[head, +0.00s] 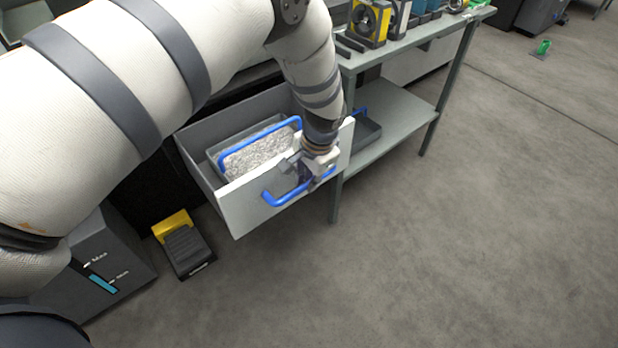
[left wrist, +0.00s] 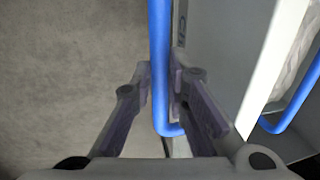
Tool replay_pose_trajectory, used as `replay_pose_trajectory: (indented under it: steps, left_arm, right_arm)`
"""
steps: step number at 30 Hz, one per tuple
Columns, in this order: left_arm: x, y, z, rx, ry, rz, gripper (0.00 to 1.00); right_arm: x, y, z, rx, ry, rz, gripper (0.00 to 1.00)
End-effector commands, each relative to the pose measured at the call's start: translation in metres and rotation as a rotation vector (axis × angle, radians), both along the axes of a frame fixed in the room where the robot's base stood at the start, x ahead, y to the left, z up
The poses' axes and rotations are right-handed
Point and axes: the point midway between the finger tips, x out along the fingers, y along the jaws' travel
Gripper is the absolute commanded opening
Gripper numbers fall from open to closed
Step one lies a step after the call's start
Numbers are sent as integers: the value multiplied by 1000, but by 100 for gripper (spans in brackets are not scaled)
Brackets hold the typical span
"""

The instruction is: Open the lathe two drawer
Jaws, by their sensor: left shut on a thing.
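The drawer (head: 245,207) stands pulled out, with a white front and grey side walls. A blue handle (head: 283,199) runs along its front. My left gripper (head: 305,178) is at the right part of this handle, and its fingers are shut on it. In the left wrist view the blue handle (left wrist: 160,70) passes between the two fingers (left wrist: 160,88), near the handle's bent end. The white drawer front also shows there (left wrist: 272,65). My arm hides part of the drawer's back and the cabinet. My right gripper is not in view.
Inside the drawer is a tray of grey-white shavings (head: 258,152) with a blue handle. A grey bench (head: 400,125) with a lower shelf stands right of the drawer. A black and yellow pedal (head: 184,245) lies on the floor at left. The floor in front is clear.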

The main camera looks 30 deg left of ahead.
Motion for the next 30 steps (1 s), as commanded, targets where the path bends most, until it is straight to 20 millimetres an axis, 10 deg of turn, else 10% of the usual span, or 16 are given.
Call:
replay_pose_trajectory:
  steps: [5,6,8,17,30]
  left_arm:
    - [0,0,0,0,1,0,0]
    - [0,0,0,0,0,0,24]
    - [0,0,0,0,0,0,35]
    - [0,0,2,0,-1,0,35]
    - [-7,-17,100,1,-3,-1,35]
  right_arm:
    - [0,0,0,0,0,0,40]
    - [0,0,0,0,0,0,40]
    - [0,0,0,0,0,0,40]
    - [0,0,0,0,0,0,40]
    - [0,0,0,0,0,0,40]
